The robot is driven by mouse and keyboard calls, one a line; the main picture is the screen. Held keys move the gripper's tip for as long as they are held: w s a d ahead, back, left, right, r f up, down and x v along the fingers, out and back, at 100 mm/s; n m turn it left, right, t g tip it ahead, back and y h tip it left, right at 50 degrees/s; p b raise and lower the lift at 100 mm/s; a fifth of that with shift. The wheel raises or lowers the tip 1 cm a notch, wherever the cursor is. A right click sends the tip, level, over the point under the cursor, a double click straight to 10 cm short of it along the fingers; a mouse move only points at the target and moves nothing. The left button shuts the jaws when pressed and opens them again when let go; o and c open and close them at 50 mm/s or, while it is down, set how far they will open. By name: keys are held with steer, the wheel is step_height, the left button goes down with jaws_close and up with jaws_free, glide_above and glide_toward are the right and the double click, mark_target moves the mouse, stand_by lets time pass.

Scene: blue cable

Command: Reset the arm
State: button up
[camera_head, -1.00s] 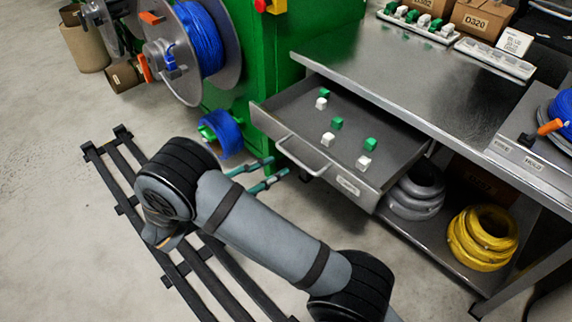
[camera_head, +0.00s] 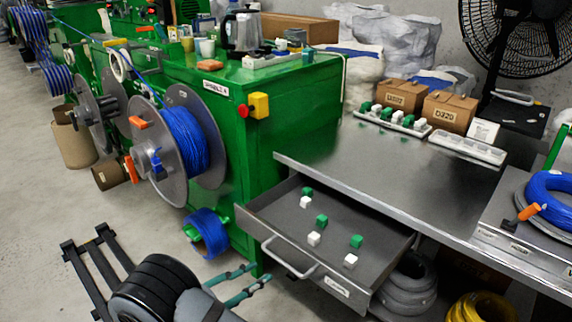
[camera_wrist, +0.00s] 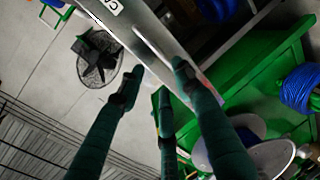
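My arm (camera_head: 165,292) shows at the lower left of the head view, low beside the open drawer. My gripper (camera_head: 261,272) has dark green fingers that point right, below and left of the drawer handle in the picture. In the wrist view the fingers of my gripper (camera_wrist: 158,78) stand apart with nothing between them. The gripper is open and empty.
An open drawer (camera_head: 270,222) holds green and white blocks. A green machine (camera_head: 255,100) with a blue cable spool (camera_head: 187,140) stands to its left. A steel table (camera_head: 400,165) holds boxes and a blue cable coil (camera_head: 550,190). Grey floor is free at left.

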steer(key=x, duration=0.8)
steer(key=shift+w+d+f, duration=0.1)
steer(key=shift+w+d, duration=0.15)
steer(key=shift+d, duration=0.1)
steer(key=shift+w, duration=0.15)
steer(key=shift+w+d, duration=0.25)
steer(key=shift+d, duration=0.05)
steer(key=shift+s+a, duration=0.1)
steer(key=shift+s+a, duration=0.15)
steer(key=shift+s, duration=0.05)
glide_toward(283, 261)
steer(key=shift+w+d+f, duration=0.2)
steer(key=shift+w+d, duration=0.1)
steer(key=shift+d, duration=0.05)
